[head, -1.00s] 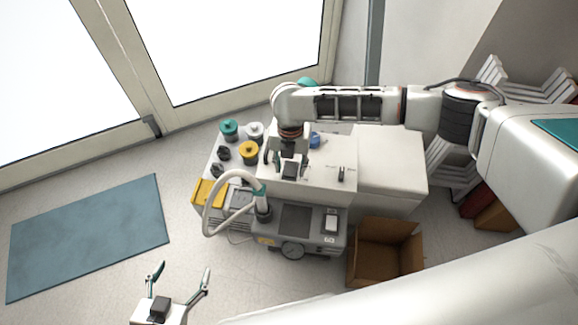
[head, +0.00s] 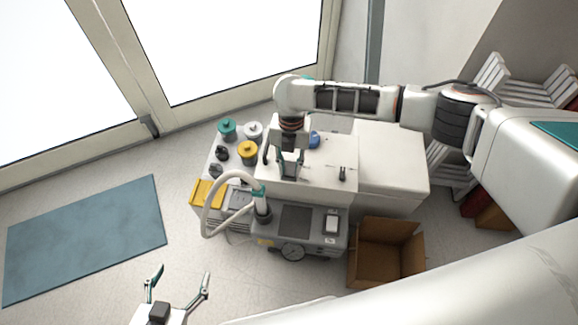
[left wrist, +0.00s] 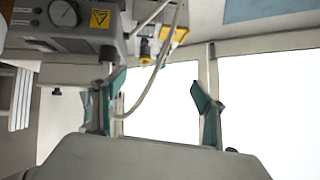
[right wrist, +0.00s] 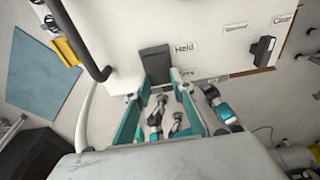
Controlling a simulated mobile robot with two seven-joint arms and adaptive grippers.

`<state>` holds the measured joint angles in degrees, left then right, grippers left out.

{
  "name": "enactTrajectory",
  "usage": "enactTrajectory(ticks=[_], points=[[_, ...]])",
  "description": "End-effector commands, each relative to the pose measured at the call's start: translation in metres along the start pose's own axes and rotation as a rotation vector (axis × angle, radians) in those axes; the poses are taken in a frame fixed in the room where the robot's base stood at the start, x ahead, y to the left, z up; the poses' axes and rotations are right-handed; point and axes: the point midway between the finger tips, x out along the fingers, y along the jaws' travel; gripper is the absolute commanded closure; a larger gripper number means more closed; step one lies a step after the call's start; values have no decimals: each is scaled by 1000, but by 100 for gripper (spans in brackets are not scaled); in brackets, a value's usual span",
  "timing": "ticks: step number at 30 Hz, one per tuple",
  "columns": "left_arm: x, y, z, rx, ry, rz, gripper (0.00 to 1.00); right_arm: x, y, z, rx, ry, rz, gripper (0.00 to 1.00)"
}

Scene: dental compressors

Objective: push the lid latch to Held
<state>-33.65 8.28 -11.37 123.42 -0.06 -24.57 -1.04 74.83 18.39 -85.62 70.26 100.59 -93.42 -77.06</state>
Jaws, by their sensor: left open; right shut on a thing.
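The lid latch, a dark grey block (right wrist: 155,62), stands on the white lid (right wrist: 130,20) in the right wrist view. The "Held" label (right wrist: 185,47) is just right of the block's upper part; a second label (right wrist: 188,72) lies lower and is too small to read surely. My right gripper (right wrist: 160,88) has its teal-padded fingers closed on the latch's near end; the exact contact is partly hidden. In the head view the right gripper (head: 290,170) is over the white housing and hides the latch. My left gripper (head: 178,285) is open and empty above the floor; its fingers also show in the left wrist view (left wrist: 155,100).
A second dark switch (right wrist: 263,50) with its own labels sits right on the lid. A black curved handle (right wrist: 88,45) is at the left. A grey hose (head: 212,205), a grey compressor unit (head: 315,242), coloured-top jars (head: 247,150) and an open cardboard box (head: 385,255) are around.

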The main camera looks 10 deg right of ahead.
Motion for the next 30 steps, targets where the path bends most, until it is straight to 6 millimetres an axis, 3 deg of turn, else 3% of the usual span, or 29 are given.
enactTrajectory(ticks=[6, 16, 17, 18, 19, 30], points=[[1, 4, -5, 0, 12, 8, 29, 3, 0, 3, 2, 118, -1, 98], [2, 0, -11, 18, 26, 11, 29, 0, 0, 3, -2, 130, 1, 98], [2, 0, -11, 18, 26, 11, 29, 0, 0, 3, -2, 130, 1, 74], [2, 0, -11, 18, 26, 11, 29, 0, 0, 3, -2, 130, 1, 64], [2, 0, -11, 17, 26, 11, 29, 0, 0, 3, -2, 130, 1, 60], [3, 0, -10, 5, 25, 5, 29, -3, 0, 4, -1, 128, 2, 60]])
